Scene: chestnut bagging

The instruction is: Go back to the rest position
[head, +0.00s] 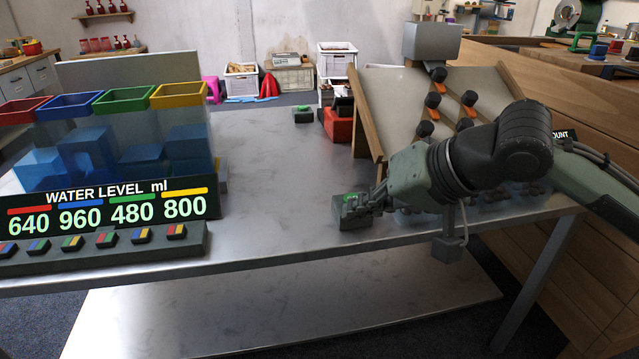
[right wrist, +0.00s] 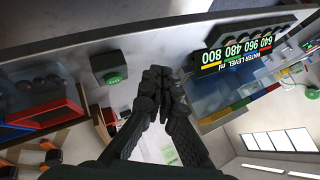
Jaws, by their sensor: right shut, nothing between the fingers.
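My right gripper (head: 376,201) is at the table's front middle, its fingers together and empty. In the head view it overlaps the right side of a grey box with a green button (head: 352,207). In the right wrist view, the closed fingers (right wrist: 157,82) are in the centre and a green-button box (right wrist: 112,66) shows to their left, apart from them in the picture. I cannot tell whether the fingertips touch the button. My left gripper is not in view.
Water tanks with coloured rims (head: 123,98) and a level display (head: 112,207) stand on the metal table (head: 265,190) at left. A sloped board (head: 388,95) with dark pegs stands behind my right arm. Another green-button box (head: 303,115) sits farther back. The table's middle is clear.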

